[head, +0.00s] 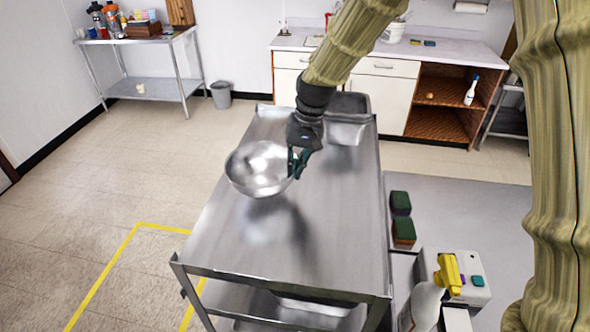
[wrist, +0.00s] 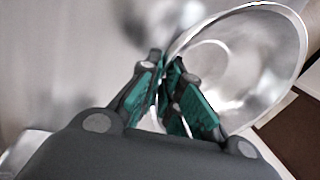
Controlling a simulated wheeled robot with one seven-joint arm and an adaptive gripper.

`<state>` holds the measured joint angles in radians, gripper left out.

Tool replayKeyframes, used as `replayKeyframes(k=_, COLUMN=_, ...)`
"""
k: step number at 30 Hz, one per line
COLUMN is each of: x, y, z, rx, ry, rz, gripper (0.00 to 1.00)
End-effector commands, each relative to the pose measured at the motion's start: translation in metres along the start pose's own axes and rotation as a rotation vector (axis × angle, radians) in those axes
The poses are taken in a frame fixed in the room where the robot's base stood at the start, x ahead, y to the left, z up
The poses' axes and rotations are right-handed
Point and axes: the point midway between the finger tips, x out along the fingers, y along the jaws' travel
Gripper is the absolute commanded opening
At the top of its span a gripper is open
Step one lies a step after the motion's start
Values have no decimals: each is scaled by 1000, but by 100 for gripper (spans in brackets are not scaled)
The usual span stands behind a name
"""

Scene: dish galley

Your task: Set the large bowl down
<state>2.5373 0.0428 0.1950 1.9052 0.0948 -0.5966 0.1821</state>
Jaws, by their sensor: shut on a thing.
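The large bowl (head: 258,168) is shiny metal and is held with its opening up, slightly tilted, over the left part of the steel table (head: 290,240). A blurred reflection of it shows on the tabletop below, and the bowl looks to be a little above the surface. My gripper (head: 296,160) is shut on the bowl's right rim. In the wrist view, the green-padded fingers (wrist: 170,92) pinch the rim of the bowl (wrist: 262,75), which extends to the right. The bowl's underside is hidden.
A metal basin (head: 348,112) sits at the table's far end. The middle and near tabletop are bare. A grey bin (head: 221,94) is on the floor behind.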

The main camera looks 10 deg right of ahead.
Motion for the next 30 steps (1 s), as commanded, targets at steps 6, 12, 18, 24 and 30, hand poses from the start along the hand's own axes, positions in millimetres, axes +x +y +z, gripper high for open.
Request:
replayKeyframes(k=6, x=2, y=0, z=-5, rx=0, ry=0, rz=0, gripper=0)
replayKeyframes(k=12, x=16, y=4, z=-4, rx=1, ry=-2, rz=0, gripper=0)
replayKeyframes(k=18, x=33, y=7, z=-4, rx=1, ry=-1, rz=0, gripper=0)
replayKeyframes(k=24, x=35, y=7, z=-4, rx=1, ry=0, rz=0, gripper=0)
replayKeyframes(k=30, x=38, y=8, z=-4, rx=1, ry=0, rz=0, gripper=0)
